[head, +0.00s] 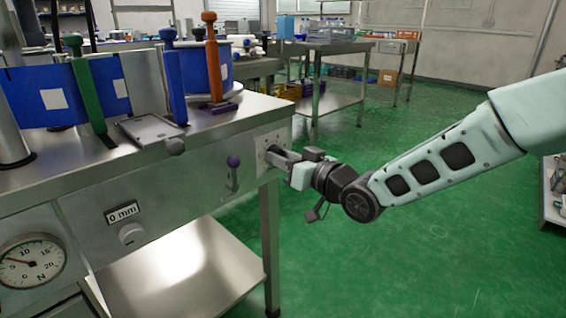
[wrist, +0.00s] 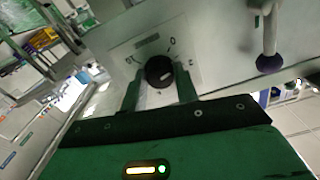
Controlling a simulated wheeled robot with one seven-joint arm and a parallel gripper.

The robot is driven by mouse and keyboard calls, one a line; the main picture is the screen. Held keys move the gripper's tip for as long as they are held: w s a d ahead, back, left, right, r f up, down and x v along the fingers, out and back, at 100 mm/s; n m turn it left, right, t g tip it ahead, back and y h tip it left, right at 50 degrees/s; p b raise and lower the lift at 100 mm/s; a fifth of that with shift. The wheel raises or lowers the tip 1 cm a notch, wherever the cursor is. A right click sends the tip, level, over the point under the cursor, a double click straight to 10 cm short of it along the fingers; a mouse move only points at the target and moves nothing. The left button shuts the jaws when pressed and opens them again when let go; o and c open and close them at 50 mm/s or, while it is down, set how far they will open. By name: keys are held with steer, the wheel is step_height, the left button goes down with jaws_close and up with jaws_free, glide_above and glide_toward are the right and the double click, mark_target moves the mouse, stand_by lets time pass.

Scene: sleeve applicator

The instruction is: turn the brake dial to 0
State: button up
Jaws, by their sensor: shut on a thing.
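The brake dial (wrist: 159,69) is a round black knob on a pale plate with marks around it, among them a 0 at its upper right. A light mark shows on the knob's lower right; I cannot tell for sure which mark it points to. My gripper (wrist: 160,84) has one finger on each side of the dial and is shut on it. In the head view my gripper (head: 276,156) reaches the square dial plate (head: 270,139) at the right end of the bench front, and the dial is mostly hidden behind the fingers.
Further left are a 0 mm display (head: 122,213), a grey knob (head: 131,234) and a round gauge (head: 31,260).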

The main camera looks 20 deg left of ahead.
steer(key=n+b, duration=0.2)
steer(key=n, duration=0.4)
steer(key=shift+f+b, duration=0.2)
steer(key=shift+b, duration=0.15)
stand_by(0.4)
steer(key=o, duration=1)
steer(key=shift+r, duration=0.15)
steer(key=shift+d, duration=0.1)
steer(key=p+v, duration=0.3)
steer(key=v, duration=1.4)
steer(key=shift+d+p, duration=0.15)
steer(key=shift+p, duration=0.2)
